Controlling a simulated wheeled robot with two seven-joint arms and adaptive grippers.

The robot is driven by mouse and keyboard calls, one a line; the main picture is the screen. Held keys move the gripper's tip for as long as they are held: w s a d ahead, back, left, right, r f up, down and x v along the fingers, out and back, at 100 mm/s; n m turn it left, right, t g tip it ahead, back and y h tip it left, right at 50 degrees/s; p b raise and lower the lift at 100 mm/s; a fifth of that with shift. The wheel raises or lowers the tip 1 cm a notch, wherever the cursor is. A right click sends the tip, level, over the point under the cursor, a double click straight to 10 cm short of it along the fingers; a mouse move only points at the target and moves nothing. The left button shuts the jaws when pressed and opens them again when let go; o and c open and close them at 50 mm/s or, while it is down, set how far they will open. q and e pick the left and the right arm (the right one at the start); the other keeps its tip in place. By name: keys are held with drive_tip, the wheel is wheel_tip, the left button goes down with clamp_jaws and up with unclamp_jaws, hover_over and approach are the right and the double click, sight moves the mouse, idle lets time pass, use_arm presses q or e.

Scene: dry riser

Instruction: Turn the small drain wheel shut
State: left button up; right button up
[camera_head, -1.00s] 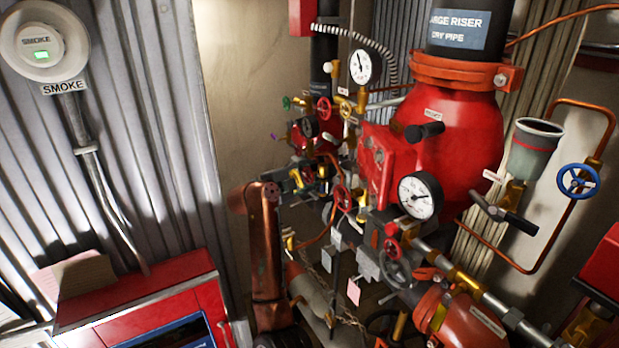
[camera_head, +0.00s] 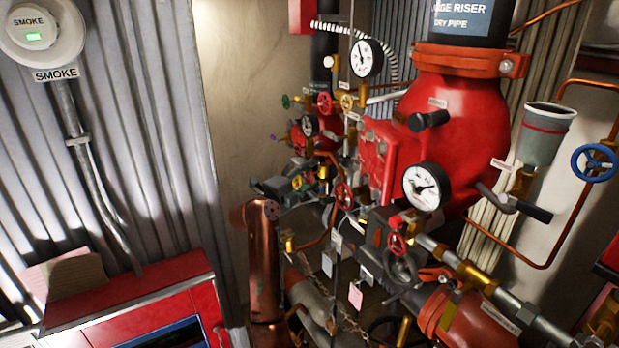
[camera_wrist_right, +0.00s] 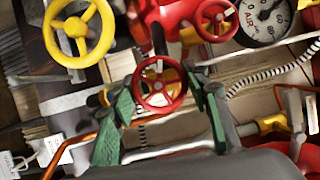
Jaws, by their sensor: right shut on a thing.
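A small red handwheel with spokes (camera_wrist_right: 160,90) is in the middle of the right wrist view, among pipes and valves. My right gripper (camera_wrist_right: 163,95) has its green-padded fingers on either side of this wheel and is shut on it. In the head view my right gripper (camera_head: 314,184) is small, low in the valve cluster left of the big red valve body. The held wheel is hard to make out there. No readable label shows on it. My left gripper is not in view.
A yellow wheel (camera_wrist_right: 79,33), another red wheel (camera_wrist_right: 216,18) and an air gauge (camera_wrist_right: 263,20) sit close by. In the head view, the big red riser valve (camera_head: 455,150) and a white gauge (camera_head: 421,186) stand right. A red cabinet (camera_head: 130,315) is lower left.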

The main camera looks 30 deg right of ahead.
idle(0.3)
drive_tip(key=o, duration=0.9)
drive_tip(key=shift+v, duration=3.75)
